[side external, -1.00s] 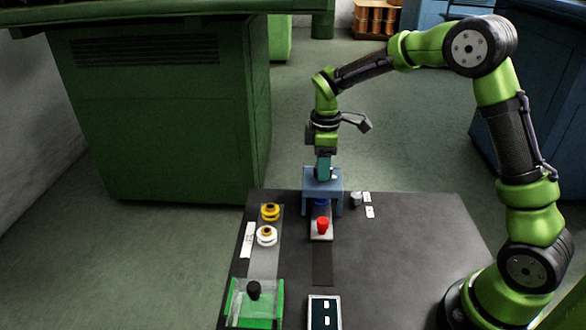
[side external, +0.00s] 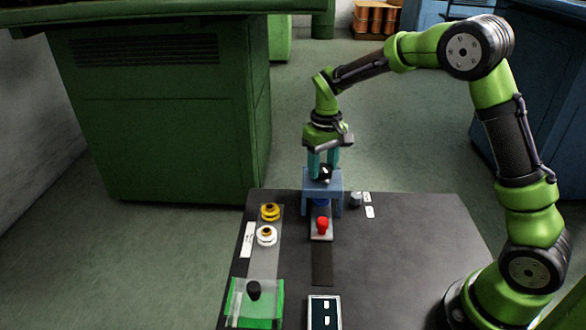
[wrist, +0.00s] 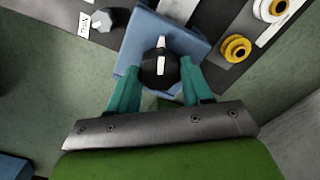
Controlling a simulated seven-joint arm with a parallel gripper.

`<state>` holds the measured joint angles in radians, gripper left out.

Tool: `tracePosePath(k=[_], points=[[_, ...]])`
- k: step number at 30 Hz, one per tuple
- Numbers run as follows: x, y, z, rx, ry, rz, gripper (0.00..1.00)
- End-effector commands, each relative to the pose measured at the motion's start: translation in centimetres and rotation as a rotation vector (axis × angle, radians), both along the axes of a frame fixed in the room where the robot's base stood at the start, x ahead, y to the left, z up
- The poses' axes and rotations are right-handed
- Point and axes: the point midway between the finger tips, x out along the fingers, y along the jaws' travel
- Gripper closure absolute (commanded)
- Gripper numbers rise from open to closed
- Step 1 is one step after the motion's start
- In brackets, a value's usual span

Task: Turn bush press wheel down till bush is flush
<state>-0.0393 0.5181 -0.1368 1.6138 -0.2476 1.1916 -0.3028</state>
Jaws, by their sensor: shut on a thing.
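The blue bush press (side external: 337,184) stands at the far edge of the dark table. Its black wheel (wrist: 158,72), with a white pointer mark, sits on top and also shows in the side view (side external: 325,174). My gripper (wrist: 158,78) points down over the press, with its teal fingers shut on opposite sides of the wheel. A dark blue part (side external: 321,202) shows under the press frame. The bush cannot be made out, so its height is not visible.
A light slide with a red knob (side external: 322,224) lies in front of the press. A grey knob (side external: 355,199) and white labels are right of it. A green clear-topped box (side external: 240,304) is front left.

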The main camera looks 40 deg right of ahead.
Motion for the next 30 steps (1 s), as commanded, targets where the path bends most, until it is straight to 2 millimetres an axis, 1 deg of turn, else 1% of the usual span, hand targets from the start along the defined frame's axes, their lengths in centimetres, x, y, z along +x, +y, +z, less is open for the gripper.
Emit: tracePosePath(k=[6,15,24,30], points=[[-0.05,0.01,0.13,0.001,0.001,-0.21,0.81],[-0.07,-0.02,0.14,0.001,0.002,-0.472,0.81],[-0.1,-0.05,0.14,0.001,0.002,-0.651,0.81],[-0.1,-0.02,0.14,0.003,0.002,-0.71,0.81]])
